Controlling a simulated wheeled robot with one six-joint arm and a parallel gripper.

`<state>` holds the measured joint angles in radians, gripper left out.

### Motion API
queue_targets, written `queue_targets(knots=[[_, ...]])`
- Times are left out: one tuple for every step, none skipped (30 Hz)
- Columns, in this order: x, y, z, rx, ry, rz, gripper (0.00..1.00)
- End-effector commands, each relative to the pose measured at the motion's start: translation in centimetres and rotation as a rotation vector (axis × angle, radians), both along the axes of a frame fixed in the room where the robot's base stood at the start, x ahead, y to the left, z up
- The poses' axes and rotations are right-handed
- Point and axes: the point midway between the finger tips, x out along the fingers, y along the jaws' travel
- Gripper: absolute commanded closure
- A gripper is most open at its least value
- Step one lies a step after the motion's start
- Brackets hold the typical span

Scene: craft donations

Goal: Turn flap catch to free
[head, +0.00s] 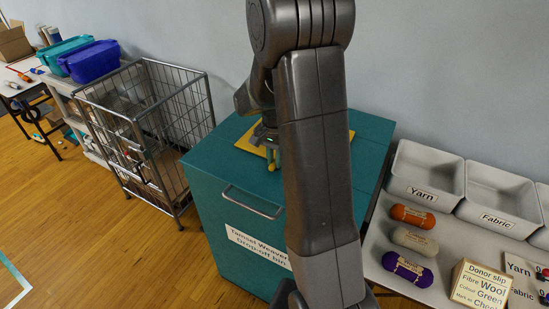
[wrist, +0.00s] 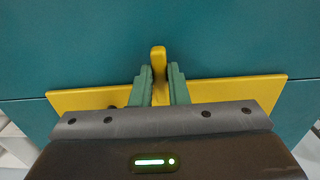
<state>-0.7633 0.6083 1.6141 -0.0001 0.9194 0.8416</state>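The flap catch (wrist: 158,62) is a short yellow lever standing out from a yellow plate (wrist: 235,90) on the teal top of the drop-off bin. In the wrist view it points toward the top of the picture, across the plate. My gripper (wrist: 160,86) has green fingers, one on each side of the lever, with no clear gap, so it appears shut on it. In the head view my gripper (head: 271,158) is over the plate (head: 247,139) on the bin (head: 214,200), and my arm hides part of the bin.
A wire cage trolley (head: 150,130) stands left of the bin. At right, a table (head: 375,255) holds grey Yarn (head: 424,193) and Fabric (head: 496,219) trays, yarn skeins (head: 408,268) and a donor slip box (head: 481,287). A wall is behind the bin. Open floor lies at lower left.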

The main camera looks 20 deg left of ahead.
Motion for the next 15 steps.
queue_targets(knots=[[0.01,0.01,0.02,0.000,0.000,0.000,1.00],[0.01,0.01,0.02,0.000,0.000,0.000,1.00],[0.01,0.02,0.03,0.000,0.000,0.001,1.00],[0.01,0.01,0.02,0.000,0.000,0.002,1.00],[0.01,0.01,0.02,0.001,0.000,0.004,1.00],[0.01,0.01,0.02,0.001,0.000,0.008,1.00],[0.01,0.01,0.02,0.001,0.000,0.013,1.00],[0.01,0.00,0.01,0.001,0.000,0.018,1.00],[0.01,0.00,0.01,0.001,0.000,0.029,1.00],[0.02,-0.01,0.00,0.001,0.000,0.039,1.00],[0.02,-0.02,-0.01,0.001,0.000,0.049,1.00],[0.02,-0.03,-0.02,0.001,-0.001,0.067,1.00],[0.02,-0.04,-0.02,0.001,-0.001,0.082,1.00],[0.03,-0.05,-0.03,0.001,-0.001,0.099,1.00],[0.03,-0.06,-0.04,0.001,-0.001,0.124,1.00]])
